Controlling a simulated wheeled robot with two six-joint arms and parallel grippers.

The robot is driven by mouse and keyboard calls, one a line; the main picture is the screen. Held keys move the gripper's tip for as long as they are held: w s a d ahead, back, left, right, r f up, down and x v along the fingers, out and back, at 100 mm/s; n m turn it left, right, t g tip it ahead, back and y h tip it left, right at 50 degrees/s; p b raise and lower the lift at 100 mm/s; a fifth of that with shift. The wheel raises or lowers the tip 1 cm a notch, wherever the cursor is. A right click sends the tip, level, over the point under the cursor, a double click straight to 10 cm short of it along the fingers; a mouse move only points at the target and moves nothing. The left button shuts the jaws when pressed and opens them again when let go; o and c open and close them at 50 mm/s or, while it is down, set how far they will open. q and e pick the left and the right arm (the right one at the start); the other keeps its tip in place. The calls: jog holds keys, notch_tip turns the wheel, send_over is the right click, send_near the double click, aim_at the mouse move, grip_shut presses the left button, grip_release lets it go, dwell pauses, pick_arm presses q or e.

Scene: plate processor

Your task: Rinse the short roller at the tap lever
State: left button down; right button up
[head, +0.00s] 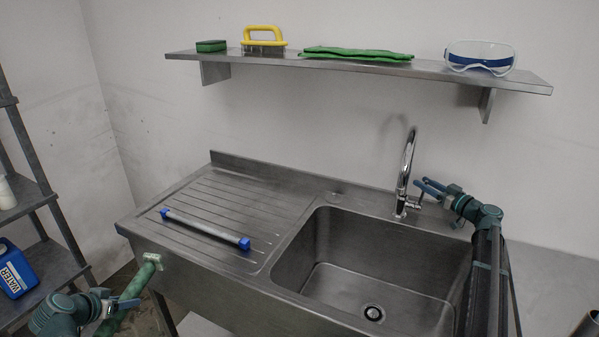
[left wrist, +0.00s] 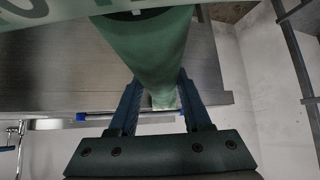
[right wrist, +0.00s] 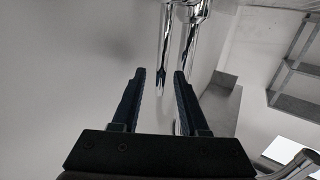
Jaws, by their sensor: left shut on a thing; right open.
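A green roller (head: 130,290) with a pale end block is held in my left gripper (head: 116,303), left of the sink unit's front edge and outside the basin. The left wrist view shows the green roller (left wrist: 150,50) between the shut fingers. A grey roller with blue end caps (head: 205,229) lies on the drainboard. The chrome tap (head: 405,170) stands behind the basin, its lever (head: 418,201) low on its right side. My right gripper (head: 430,186) is open beside the tap, close to the lever. In the right wrist view the tap (right wrist: 190,30) is ahead of the open fingers; contact is unclear.
The empty steel basin (head: 350,285) has a drain. The ribbed drainboard (head: 250,190) is left of it. A wall shelf (head: 350,67) above holds a sponge, a yellow-handled brush, green gloves and goggles. A dark rack (head: 30,195) with a blue water jug (head: 17,268) stands left.

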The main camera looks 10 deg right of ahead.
jog(key=shift+c, duration=0.3)
grip_shut()
dwell(1.1)
